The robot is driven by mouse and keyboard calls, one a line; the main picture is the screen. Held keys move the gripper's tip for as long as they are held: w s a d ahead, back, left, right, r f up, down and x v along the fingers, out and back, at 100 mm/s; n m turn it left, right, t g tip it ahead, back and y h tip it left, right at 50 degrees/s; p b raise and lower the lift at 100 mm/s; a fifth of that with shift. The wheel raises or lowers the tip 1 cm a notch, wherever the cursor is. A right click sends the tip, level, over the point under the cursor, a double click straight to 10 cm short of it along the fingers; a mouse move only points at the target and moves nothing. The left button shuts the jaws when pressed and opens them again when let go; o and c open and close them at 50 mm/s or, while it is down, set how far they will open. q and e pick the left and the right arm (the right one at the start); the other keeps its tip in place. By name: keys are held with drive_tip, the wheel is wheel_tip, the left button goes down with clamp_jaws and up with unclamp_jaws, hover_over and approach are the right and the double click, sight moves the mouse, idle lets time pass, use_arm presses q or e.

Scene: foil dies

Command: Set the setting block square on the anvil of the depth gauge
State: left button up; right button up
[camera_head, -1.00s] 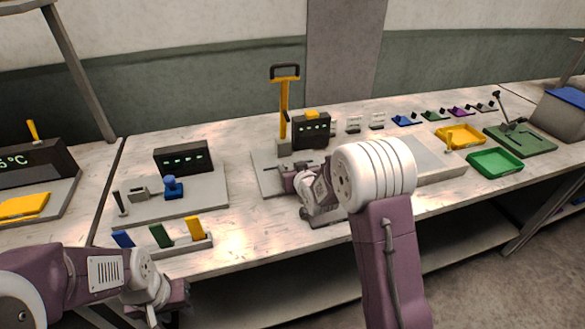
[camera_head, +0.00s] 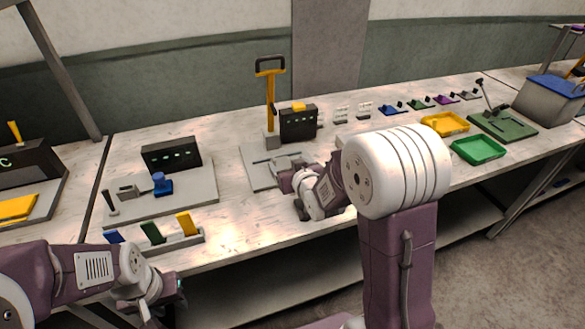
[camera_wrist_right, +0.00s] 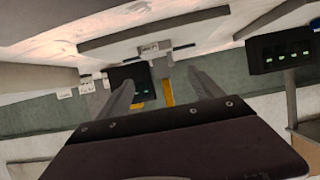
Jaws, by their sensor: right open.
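A flat grey base at the left (camera_head: 195,197) bears a dark numeric display (camera_head: 171,154), a blue-topped part (camera_head: 161,185) and a small grey block (camera_head: 128,192). A second grey base (camera_head: 258,172) in the middle bears a yellow-handled post (camera_head: 270,95) and another display (camera_head: 298,124). I cannot tell for sure which is the depth gauge, nor which piece is the setting block. My right gripper (camera_head: 284,178) is by the middle base's front right; its fingers stand open in the right wrist view (camera_wrist_right: 163,92), with nothing visibly gripped. My left gripper (camera_head: 172,290) is low before the bench; its jaws are unclear.
A rack (camera_head: 170,243) with blue, green and yellow pieces lies at the front left. Yellow (camera_head: 445,124) and green (camera_head: 478,150) trays lie at the right, near a green-based lever device (camera_head: 502,125). Small coloured pieces line the back. The bench middle front is clear.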

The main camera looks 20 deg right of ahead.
drive_tip(key=v, duration=0.4)
wheel_tip(320, 180, up, 6)
drive_tip(key=p, duration=0.5)
drive_tip(key=s+f+g, duration=0.1)
drive_tip(key=s, duration=0.1)
drive_tip(key=s+f+g+p, duration=0.1)
drive_tip(key=s+f+g, duration=0.1)
drive_tip(key=s, duration=0.1)
drive_tip(key=s+f+g+p, duration=0.1)
drive_tip(key=s+f+g, duration=0.1)
drive_tip(key=shift+s, duration=0.2)
drive_tip(key=s+f+g, duration=0.3)
drive_tip(key=s, duration=0.4)
drive_tip(key=s+f+g, duration=0.3)
drive_tip(key=s+g, duration=0.1)
drive_tip(key=s, duration=0.3)
drive_tip(key=shift+m, duration=0.3)
